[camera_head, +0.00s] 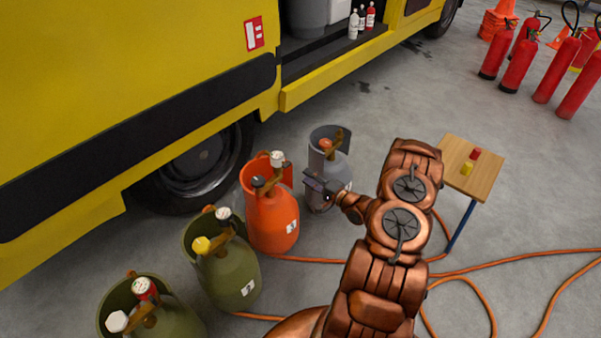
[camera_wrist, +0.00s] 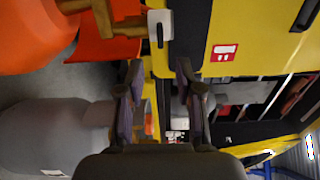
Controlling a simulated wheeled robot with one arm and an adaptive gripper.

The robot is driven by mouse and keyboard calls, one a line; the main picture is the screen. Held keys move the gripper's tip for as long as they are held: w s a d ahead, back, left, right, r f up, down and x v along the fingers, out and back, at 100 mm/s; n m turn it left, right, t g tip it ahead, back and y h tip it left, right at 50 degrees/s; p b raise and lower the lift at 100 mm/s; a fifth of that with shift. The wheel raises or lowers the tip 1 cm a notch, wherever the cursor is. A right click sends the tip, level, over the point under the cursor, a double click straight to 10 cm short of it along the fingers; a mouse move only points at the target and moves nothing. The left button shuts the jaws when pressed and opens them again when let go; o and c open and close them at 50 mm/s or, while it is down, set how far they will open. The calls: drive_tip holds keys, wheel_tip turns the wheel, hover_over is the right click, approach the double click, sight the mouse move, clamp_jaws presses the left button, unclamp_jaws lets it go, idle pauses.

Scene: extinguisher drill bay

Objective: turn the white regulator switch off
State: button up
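One is a white fitting (camera_head: 277,158) on the orange cylinder (camera_head: 272,218), also in the wrist view (camera_wrist: 160,28) as a white block with a dark slot. The other is a white knob (camera_head: 117,321) on the nearest green cylinder (camera_head: 170,325). I cannot tell which is the regulator switch, nor its setting. My gripper (camera_head: 312,184) is between the orange cylinder and the grey cylinder (camera_head: 335,168). In the wrist view, its fingers (camera_wrist: 160,80) are apart with nothing held, and the white block is beyond the fingertips.
A yellow truck (camera_head: 110,80) is close behind the row. A small wooden table (camera_head: 468,168) stands right of my arm. Orange hose (camera_head: 480,267) crosses the floor. Red extinguishers (camera_head: 520,65) are at the far right.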

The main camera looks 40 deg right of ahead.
drive_tip(key=shift+v, duration=1.75)
